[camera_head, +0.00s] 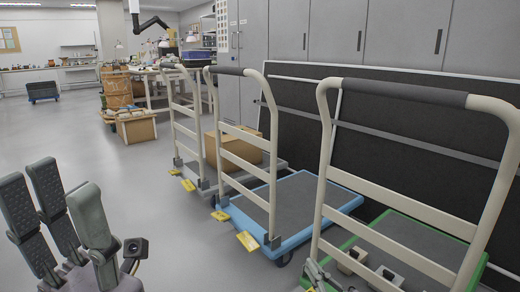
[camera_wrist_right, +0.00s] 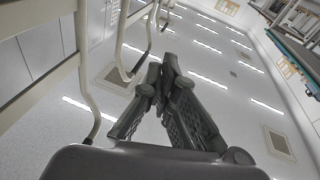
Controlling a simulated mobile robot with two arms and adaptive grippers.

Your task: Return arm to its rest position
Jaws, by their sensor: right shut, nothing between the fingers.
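My left gripper (camera_head: 52,185) is at the lower left of the head view. Its dark grey fingers point up and stand apart, with nothing between them. My right gripper (camera_wrist_right: 163,82) shows in the right wrist view, with its fingers closed together at the tips and nothing held. Behind its fingers I see the ceiling with strip lights and vents. A small grey part at the lower edge of the head view, by the green cart, is too cut off to name.
A green-edged cart (camera_head: 410,235) with small pale pieces on it stands close at right. A blue cart (camera_head: 293,205) and a grey cart with a cardboard box (camera_head: 236,147) stand beyond. Dark panels (camera_head: 425,135) lean on cabinets (camera_head: 345,32). The floor (camera_head: 125,185) at left is clear.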

